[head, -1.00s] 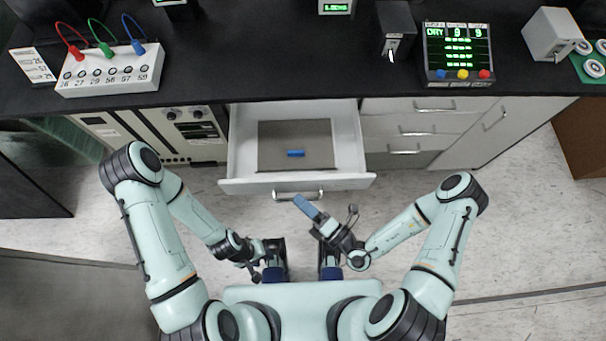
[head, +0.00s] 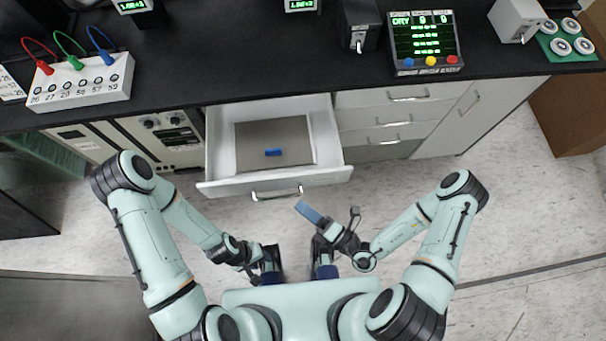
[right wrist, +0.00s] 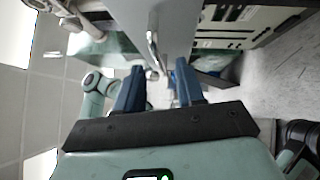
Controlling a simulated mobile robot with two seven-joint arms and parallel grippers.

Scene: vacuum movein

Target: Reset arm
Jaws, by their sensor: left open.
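My left gripper (head: 268,268) is low in the head view, close in front of my body, small and mostly dark; it is open and I see nothing held in it. My right gripper (head: 302,206) is higher, its blue fingers pointing up and left toward the open drawer, just below the drawer's handle in the picture. In the right wrist view its two blue fingers (right wrist: 156,68) stand apart with nothing gripped between them. Both arms are bent at the elbows, with the forearms folded inward.
An open white drawer (head: 216,150) holds a small blue block (head: 273,152) on a grey-brown mat (head: 300,135). The black bench (head: 220,60) above carries a socket box (head: 85,88), a display panel (head: 424,40) and other devices.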

